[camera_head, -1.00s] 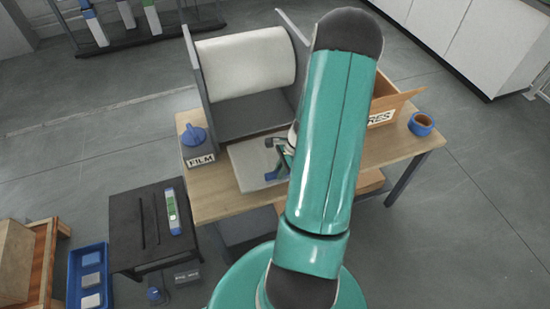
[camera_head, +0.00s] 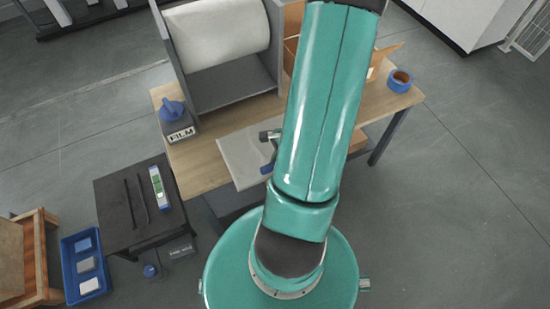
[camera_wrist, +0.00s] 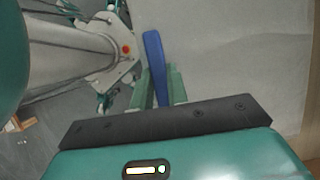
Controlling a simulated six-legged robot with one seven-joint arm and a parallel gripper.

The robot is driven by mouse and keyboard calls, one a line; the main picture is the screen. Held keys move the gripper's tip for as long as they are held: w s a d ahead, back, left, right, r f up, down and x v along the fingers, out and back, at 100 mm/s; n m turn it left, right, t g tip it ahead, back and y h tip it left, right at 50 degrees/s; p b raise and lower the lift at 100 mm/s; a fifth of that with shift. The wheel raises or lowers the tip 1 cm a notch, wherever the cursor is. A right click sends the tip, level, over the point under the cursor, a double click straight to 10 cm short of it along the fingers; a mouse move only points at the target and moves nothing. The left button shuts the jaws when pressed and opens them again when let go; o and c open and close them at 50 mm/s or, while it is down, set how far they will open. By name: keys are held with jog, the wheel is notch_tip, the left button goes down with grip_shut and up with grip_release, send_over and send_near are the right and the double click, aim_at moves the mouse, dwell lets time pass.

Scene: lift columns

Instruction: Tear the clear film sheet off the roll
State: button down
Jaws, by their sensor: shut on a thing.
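The film roll (camera_head: 215,35) is a wide pale cylinder in a grey stand at the back of the wooden table. A pale, greyish film sheet (camera_head: 240,152) lies in front of the stand, its near corner at the table's front edge. It fills much of the wrist view (camera_wrist: 220,50). My gripper (camera_wrist: 160,78) is shut on a slim blue tab (camera_wrist: 154,55) at the sheet's left side. The tab also shows beside my arm in the head view (camera_head: 268,168). My arm hides the sheet's right part, and its join to the roll is not clear.
A blue knob (camera_head: 172,110) stands by the FILM label. A cardboard box (camera_head: 375,65) and a blue-orange tape roll (camera_head: 400,80) are on the right of the table. A black side table (camera_head: 125,220) and a blue tray (camera_head: 75,245) stand left. The floor at right is clear.

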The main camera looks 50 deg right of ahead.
jog(key=s+a, duration=0.4)
jog(key=s, duration=0.3)
jog(key=shift+r, duration=0.15)
dwell(1.5)
jog(key=shift+d, duration=0.1)
